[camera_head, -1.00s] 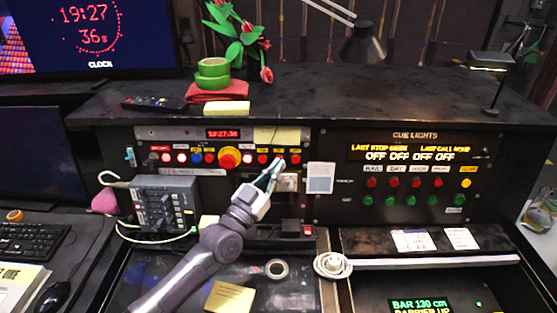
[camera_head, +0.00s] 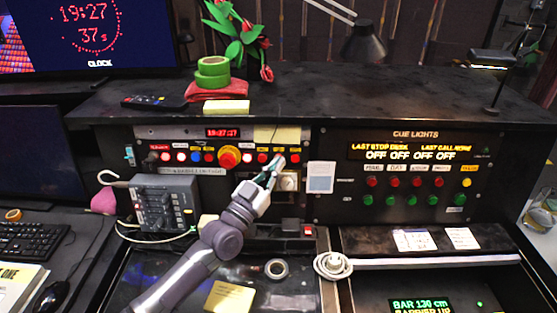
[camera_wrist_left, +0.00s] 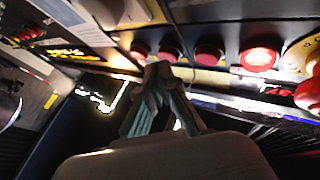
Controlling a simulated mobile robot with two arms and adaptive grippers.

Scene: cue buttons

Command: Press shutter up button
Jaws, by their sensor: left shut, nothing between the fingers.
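A row of buttons runs along the left panel under a red clock display. Near my gripper are small red buttons (camera_head: 262,158), with a larger red button on a yellow base (camera_head: 229,157) to their left. Which one is the shutter up button cannot be read. My left gripper (camera_head: 273,172) is shut and empty, with its fingertips at the right part of the row. In the wrist view, the fingertips (camera_wrist_left: 160,73) are just below several red buttons (camera_wrist_left: 170,53); whether they touch one is unclear. My right gripper is not in view.
A grey control box (camera_head: 165,205) with cables stands left of my arm. A white card (camera_head: 320,177) is to the right of the fingers. The cue lights panel (camera_head: 414,200) is further right.

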